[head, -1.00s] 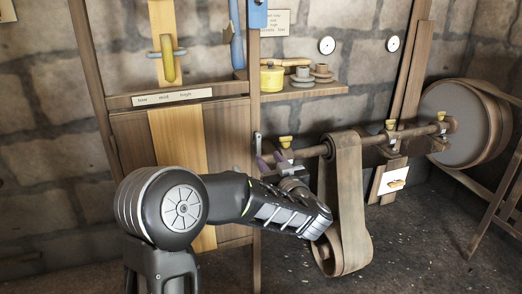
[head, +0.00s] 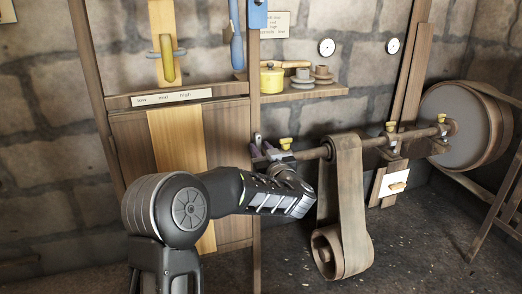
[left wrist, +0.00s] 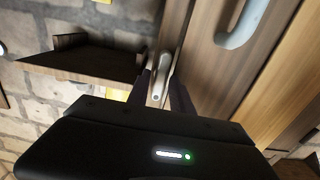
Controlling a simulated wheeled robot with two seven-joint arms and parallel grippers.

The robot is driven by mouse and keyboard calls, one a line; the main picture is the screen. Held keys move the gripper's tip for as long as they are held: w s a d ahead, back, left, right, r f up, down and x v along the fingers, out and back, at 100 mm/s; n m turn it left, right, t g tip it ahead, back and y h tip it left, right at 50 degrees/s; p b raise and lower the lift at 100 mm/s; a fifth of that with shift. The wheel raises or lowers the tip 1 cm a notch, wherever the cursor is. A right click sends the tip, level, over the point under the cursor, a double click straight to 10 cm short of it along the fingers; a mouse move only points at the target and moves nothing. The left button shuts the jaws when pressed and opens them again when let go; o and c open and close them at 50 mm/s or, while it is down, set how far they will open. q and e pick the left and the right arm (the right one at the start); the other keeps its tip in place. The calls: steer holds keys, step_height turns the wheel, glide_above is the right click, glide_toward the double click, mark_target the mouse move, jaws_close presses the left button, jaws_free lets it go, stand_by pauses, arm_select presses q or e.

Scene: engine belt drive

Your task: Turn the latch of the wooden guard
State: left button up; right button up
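The wooden guard (head: 226,135) is a brown board panel with a paler middle board, left of an upright post. A small grey metal latch (head: 257,138) sits on the post by the guard's right edge. In the left wrist view the latch (left wrist: 161,75) is a narrow rounded lever, lying lengthwise between my fingers. My left gripper (head: 264,152) is at the latch with dark, purplish fingers. In its wrist view the fingers are apart, one on each side of the latch; I cannot tell whether they touch it. My right gripper is not in view.
A shelf (head: 310,92) with a yellow pot (head: 271,79) is right of the post. A shaft (head: 310,152) with a hanging belt (head: 348,205) runs just right of my gripper. A blue handle (head: 236,45) hangs above the guard. The floor in front is clear.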

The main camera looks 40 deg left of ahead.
arm_select(q)
jaws_close()
